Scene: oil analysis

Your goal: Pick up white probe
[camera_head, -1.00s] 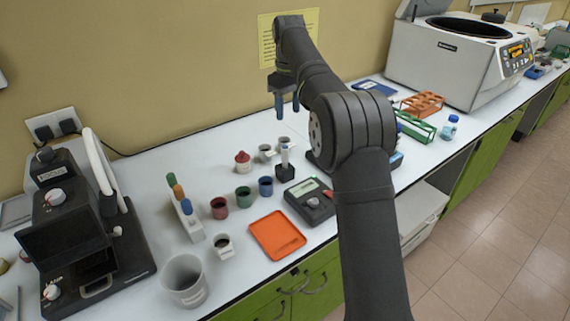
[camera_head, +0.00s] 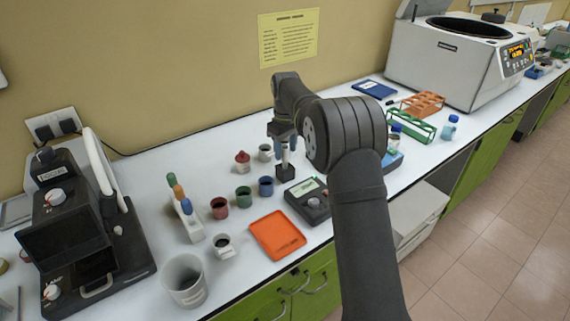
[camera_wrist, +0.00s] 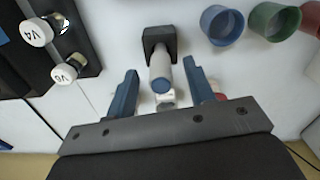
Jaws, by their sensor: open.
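The white probe (camera_head: 285,157) stands upright in a small black holder (camera_head: 285,173) near the middle of the bench. In the wrist view the probe (camera_wrist: 161,66) shows a blue-grey end toward the camera, and its black holder (camera_wrist: 154,36) is beyond it. My gripper (camera_head: 284,146) is open and low over the holder, pointing down, with its blue fingers on either side of the probe. In the wrist view my gripper (camera_wrist: 160,68) has a finger to the left and a finger to the right of the probe, with visible gaps. The fingers partly hide the probe in the head view.
Blue (camera_head: 266,186), green (camera_head: 243,196) and red (camera_head: 219,208) cups stand to the left of the holder. A meter (camera_head: 309,203) and an orange tray (camera_head: 277,236) lie in front. Two vials, V4 (camera_wrist: 36,31) and V6 (camera_wrist: 65,73), show in the wrist view.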

